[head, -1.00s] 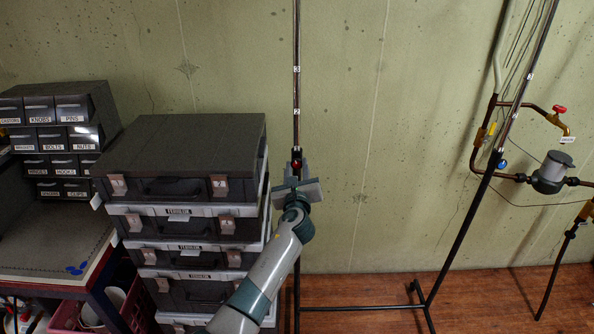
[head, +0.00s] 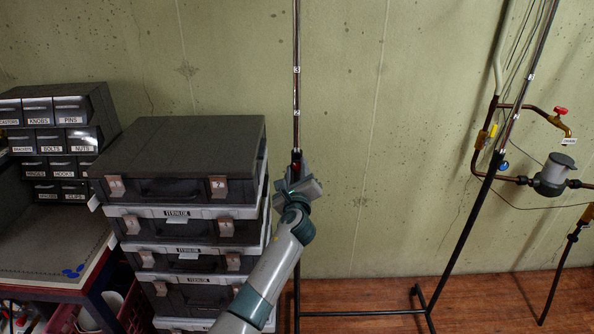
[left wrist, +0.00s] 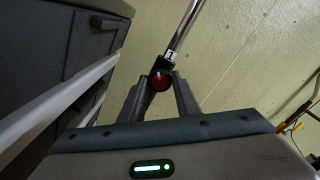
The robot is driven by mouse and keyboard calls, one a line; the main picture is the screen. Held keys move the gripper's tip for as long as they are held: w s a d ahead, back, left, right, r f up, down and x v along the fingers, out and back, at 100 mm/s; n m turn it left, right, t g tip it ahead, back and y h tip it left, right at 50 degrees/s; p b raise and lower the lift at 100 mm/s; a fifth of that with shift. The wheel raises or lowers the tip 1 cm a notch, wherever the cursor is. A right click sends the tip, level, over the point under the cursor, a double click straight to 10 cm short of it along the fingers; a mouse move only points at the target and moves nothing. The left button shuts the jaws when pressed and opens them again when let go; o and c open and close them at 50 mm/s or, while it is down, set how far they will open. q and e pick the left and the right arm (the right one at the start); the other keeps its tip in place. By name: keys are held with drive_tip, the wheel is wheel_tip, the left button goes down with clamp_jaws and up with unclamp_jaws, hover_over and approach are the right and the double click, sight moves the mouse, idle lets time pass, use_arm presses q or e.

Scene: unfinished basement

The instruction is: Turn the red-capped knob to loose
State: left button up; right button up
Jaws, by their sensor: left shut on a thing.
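The red-capped knob (left wrist: 160,81) sits on a dark collar on the left upright post (head: 296,90), seen between my fingers in the left wrist view. My left gripper (head: 296,170) is shut on the knob, one finger at each side of its red cap. In the head view the gripper body hides most of the knob. Above the collar, the bright tube carries a number label (left wrist: 169,56). My right gripper is not in view.
Stacked grey cases (head: 180,160) stand close left of my left arm. A second slanted post with a blue knob (head: 503,166) and copper pipes with a red tap handle (head: 561,110) are at the right. The wall between the posts is clear.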

use_arm(q)
drive_tip(key=o, duration=1)
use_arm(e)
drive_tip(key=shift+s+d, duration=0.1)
use_arm(q)
drive_tip(key=shift+o, duration=0.2)
drive_tip(key=shift+s, duration=0.1)
drive_tip(key=shift+s, duration=0.7)
drive_tip(key=s+b, duration=0.1)
drive_tip(key=s, duration=1.4)
drive_tip(key=shift+s, duration=0.4)
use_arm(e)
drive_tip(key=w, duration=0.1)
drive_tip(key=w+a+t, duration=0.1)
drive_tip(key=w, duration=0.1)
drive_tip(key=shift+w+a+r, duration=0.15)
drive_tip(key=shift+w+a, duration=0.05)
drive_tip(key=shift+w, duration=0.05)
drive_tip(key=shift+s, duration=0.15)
